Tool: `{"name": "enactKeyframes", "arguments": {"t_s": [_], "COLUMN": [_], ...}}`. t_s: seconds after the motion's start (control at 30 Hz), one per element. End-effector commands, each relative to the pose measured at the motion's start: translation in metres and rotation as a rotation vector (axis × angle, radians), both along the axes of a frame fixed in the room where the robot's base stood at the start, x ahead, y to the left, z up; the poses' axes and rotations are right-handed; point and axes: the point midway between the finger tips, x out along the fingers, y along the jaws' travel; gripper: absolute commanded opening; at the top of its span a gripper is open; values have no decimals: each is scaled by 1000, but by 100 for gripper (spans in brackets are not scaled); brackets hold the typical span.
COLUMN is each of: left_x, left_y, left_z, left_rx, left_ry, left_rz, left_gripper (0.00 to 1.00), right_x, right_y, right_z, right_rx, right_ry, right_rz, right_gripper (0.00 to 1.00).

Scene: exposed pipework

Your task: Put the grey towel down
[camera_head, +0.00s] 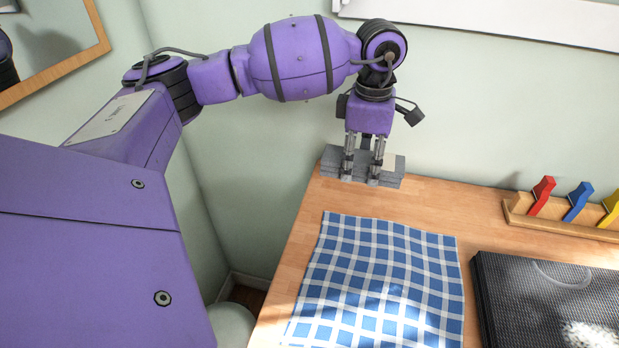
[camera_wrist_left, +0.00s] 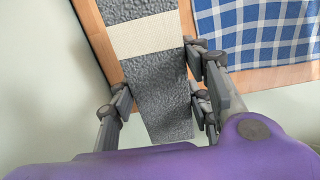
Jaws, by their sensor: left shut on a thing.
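The grey towel (camera_head: 331,162) is a folded, thick strip with a cream band near one end. It is at the back left corner of the wooden table (camera_head: 440,200). My left gripper (camera_head: 361,178) points down and is shut on the towel. In the left wrist view the towel (camera_wrist_left: 158,100) runs lengthwise between the fingers, with its cream band (camera_wrist_left: 143,35) beyond them. I cannot tell whether the towel's underside touches the table. My right gripper is not in view.
A blue-and-white checked cloth (camera_head: 385,270) lies in front of the towel. To its right is a black textured mat (camera_head: 520,300). A wooden rack (camera_head: 530,216) with coloured pieces stands at the back right. The wall is close behind the towel. Bare wood shows between cloth and rack.

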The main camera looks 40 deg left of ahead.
Motion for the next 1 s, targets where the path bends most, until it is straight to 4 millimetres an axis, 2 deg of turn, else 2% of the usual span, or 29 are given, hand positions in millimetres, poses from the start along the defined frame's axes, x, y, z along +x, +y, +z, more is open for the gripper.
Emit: {"name": "enactKeyframes", "arguments": {"t_s": [0.1, 0.4, 0.6, 0.97, 1.0], "left_x": [6, 13, 13, 13, 13], "left_y": [12, 26, 24, 24, 24], "left_z": [-15, -34, -60, -66, -66], "left_rx": [-1, 0, -1, 0, 0], "left_ry": [0, 1, -2, -1, -2], "left_rz": [3, 2, 1, 0, 0], "left_gripper": [17, 17, 17, 17, 47], "right_x": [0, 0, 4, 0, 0], "right_y": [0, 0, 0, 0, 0], "right_z": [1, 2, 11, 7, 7], "right_rx": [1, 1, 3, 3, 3], "right_ry": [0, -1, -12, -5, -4], "right_rz": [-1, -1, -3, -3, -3], "right_gripper": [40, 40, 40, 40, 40]}}
